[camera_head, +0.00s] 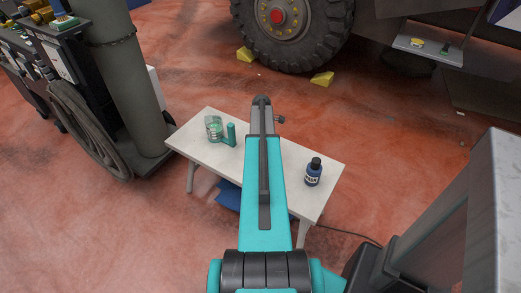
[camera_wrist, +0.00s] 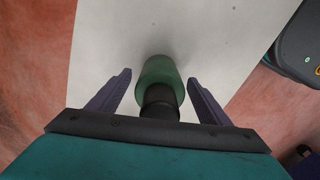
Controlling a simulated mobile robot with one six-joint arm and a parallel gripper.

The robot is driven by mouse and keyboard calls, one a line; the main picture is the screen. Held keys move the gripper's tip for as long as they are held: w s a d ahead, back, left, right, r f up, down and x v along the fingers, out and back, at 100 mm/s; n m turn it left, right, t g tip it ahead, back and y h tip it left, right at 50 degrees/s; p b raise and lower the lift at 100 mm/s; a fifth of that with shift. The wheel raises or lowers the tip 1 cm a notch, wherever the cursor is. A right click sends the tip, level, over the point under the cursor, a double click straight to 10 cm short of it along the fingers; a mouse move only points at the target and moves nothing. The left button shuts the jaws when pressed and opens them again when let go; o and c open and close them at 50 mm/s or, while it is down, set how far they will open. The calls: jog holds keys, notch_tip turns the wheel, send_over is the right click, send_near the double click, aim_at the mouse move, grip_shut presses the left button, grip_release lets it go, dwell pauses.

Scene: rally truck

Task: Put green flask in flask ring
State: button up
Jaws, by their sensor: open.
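A green flask (camera_wrist: 158,73) with a black cap stands on the white table in the wrist view. My gripper (camera_wrist: 160,80) is open, with one finger on each side of the flask and a visible gap to both fingers. In the head view my own arm hides the flask and the fingers. A clear greenish ring-shaped holder (camera_head: 213,128) with a teal upright (camera_head: 231,134) stands on the left part of the table; it looks like the flask ring, and I cannot make out its inside.
The white table (camera_head: 197,150) also carries a dark blue bottle (camera_head: 313,172) with a black cap at its right end. A cart with a large grey cylinder (camera_head: 122,75) stands to the left. A truck wheel (camera_head: 290,30) with yellow chocks (camera_head: 322,79) is behind.

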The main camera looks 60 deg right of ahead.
jog(key=shift+c, duration=0.2)
jog(key=c, duration=1.5)
jog(key=shift+r, duration=0.15)
jog(key=shift+c, duration=0.2)
jog(key=shift+r, duration=0.7)
notch_tip(320, 180, up, 2)
jog(key=shift+r, duration=0.1)
jog(key=s+a+r+b, duration=0.1)
jog(key=s+a, duration=0.8)
jog(key=a, duration=0.3)
jog(key=shift+s+a+b, duration=0.35)
jog(key=shift+r, duration=0.1)
